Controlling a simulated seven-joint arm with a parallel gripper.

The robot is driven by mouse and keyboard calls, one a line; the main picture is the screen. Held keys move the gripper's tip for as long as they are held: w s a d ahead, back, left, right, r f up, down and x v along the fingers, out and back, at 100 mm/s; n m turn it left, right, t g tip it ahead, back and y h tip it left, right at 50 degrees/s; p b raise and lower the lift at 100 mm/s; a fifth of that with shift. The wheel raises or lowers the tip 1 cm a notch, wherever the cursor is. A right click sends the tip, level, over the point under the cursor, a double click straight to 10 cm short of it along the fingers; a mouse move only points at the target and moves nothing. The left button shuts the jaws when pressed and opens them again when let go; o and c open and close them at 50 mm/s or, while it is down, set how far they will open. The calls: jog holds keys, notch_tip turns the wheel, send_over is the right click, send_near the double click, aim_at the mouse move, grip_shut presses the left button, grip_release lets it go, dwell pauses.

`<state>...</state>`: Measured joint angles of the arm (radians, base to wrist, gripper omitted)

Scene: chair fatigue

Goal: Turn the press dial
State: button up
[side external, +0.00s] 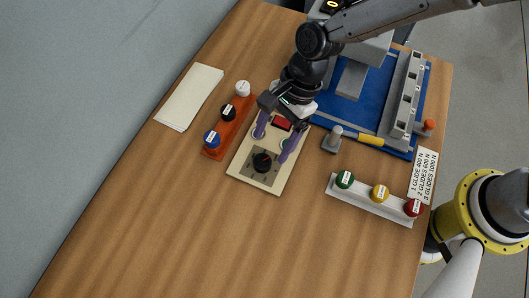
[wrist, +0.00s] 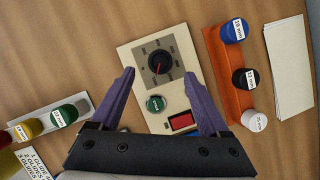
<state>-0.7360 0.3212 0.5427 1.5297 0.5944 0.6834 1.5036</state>
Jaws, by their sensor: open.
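The press dial (side external: 262,162) is a round black knob with a red pointer mark. It sits on a grey square plate on a cream control panel (side external: 245,175), which lies on the wooden table. In the wrist view the dial (wrist: 160,62) is beyond the fingertips, near the panel's far end. The panel also has a green button (wrist: 156,104) and a red rectangular switch (wrist: 182,121). My gripper (side external: 273,146) is open and empty, with its two purple fingers spread over the panel. In the wrist view the fingers (wrist: 159,73) stand on either side of the panel, apart from the dial.
An orange rack (side external: 214,153) with blue, black and white knobs stands left of the panel. A white rack (side external: 370,205) with green, yellow and red knobs stands right. A blue base (side external: 340,110) with grey fixtures is behind, beside a grey post (side external: 332,140). The front table is clear.

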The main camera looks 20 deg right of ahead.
aim_at(263, 160)
jog(key=x, duration=0.5)
jog(key=shift+a+f, duration=0.1)
jog(key=shift+f, duration=0.2)
grip_shut()
